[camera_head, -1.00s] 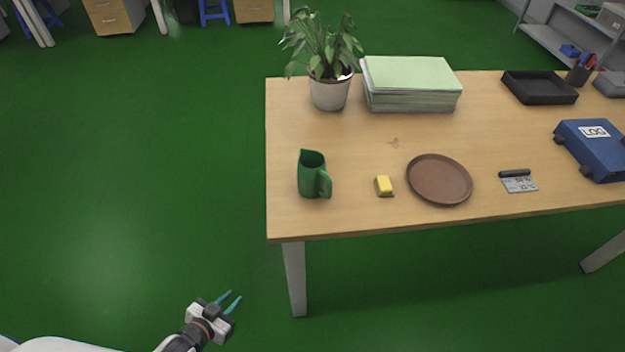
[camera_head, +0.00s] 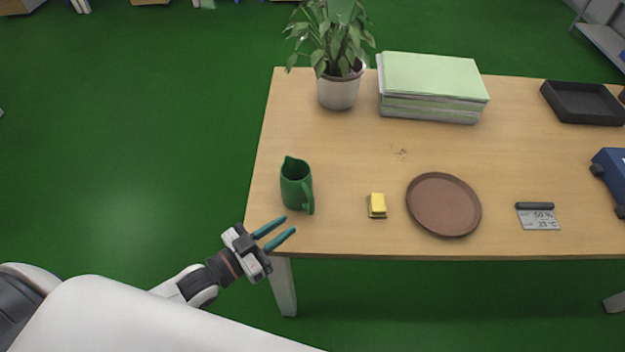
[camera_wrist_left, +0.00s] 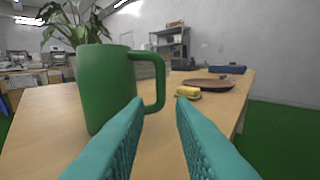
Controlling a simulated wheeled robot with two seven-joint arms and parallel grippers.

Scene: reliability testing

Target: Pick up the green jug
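The green jug (camera_head: 294,187) stands upright near the table's left front edge, its handle toward the front right. My left gripper (camera_head: 284,231) is open and empty, over the table's front left corner, just in front of the jug and apart from it. In the left wrist view the jug (camera_wrist_left: 104,88) stands ahead, left of centre, with its handle to the right, beyond the gap between the two teal fingers (camera_wrist_left: 158,122). My right gripper is in neither view.
On the wooden table (camera_head: 345,150) a yellow block (camera_head: 377,204) and a brown round plate (camera_head: 443,206) lie right of the jug. A potted plant (camera_head: 338,90) and a paper stack (camera_head: 430,85) stand behind.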

